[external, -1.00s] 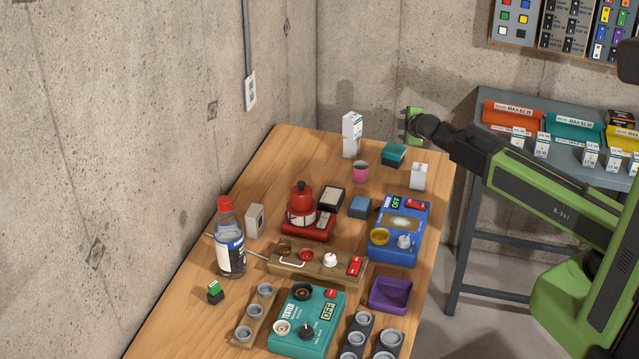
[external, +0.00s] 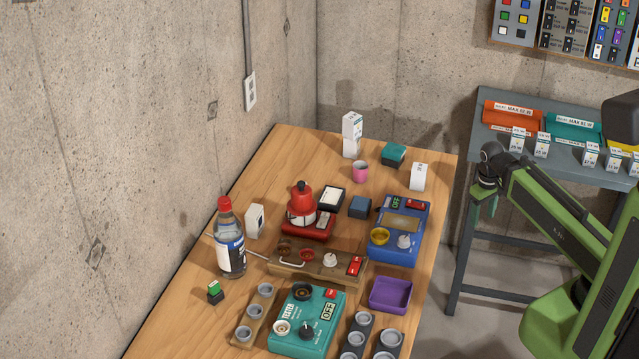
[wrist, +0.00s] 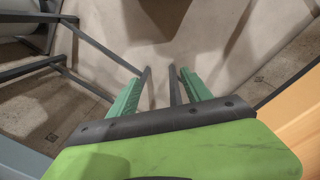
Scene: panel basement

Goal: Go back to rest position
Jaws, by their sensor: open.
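My gripper (external: 484,200) is at the end of my green arm, off the right edge of the wooden table, in front of the grey shelf table. It points downward. In the wrist view my gripper (wrist: 165,88) shows two green fingers apart, with nothing between them. Beyond them are the floor, the concrete wall and dark table legs. My gripper touches nothing that I can see.
The wooden table (external: 190,318) holds a bottle (external: 230,240), a teal tester (external: 308,322), a blue device (external: 400,232), a purple tray (external: 390,294) and several small things. The grey shelf table (external: 492,92) with coloured bins stands behind my arm.

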